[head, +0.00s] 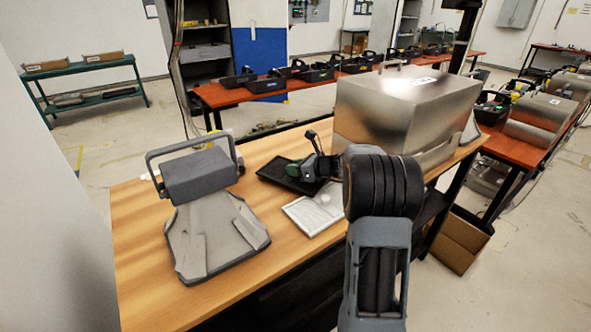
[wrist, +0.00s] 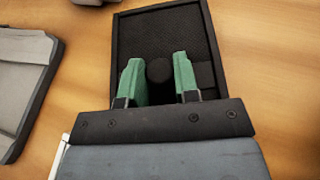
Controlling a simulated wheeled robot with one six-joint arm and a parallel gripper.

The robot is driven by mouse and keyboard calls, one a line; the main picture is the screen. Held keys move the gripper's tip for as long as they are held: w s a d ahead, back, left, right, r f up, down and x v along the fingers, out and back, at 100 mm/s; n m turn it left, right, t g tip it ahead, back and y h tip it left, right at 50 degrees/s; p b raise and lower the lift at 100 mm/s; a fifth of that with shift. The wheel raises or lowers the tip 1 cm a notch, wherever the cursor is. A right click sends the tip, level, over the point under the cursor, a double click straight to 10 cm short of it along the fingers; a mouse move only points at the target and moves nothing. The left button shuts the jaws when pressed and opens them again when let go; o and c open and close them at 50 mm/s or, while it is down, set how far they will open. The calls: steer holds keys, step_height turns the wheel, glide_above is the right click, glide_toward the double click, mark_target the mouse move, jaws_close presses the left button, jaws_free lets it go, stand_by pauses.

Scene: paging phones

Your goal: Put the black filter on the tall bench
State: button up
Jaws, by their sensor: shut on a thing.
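Which bench is the tall one is not clear from the frames.
A grey device with a handle (head: 198,172) stands left on the wooden top. A pale flat tray (head: 302,216) lies close by the black one. A large metal box (head: 400,105) stands to the right. Red-topped benches (head: 215,95) and a green bench (head: 85,68) stand behind.

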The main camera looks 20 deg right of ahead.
steer(key=shift+f, duration=0.25)
steer(key=o, duration=0.9)
steer(key=shift+o, duration=0.2)
steer(key=shift+s+d+r, duration=0.15)
steer(key=shift+r, duration=0.1)
steer(key=v, duration=1.1)
steer(key=shift+s+d+b, duration=0.15)
steer(key=shift+s+b, duration=0.1)
steer(key=shift+b, duration=0.1)
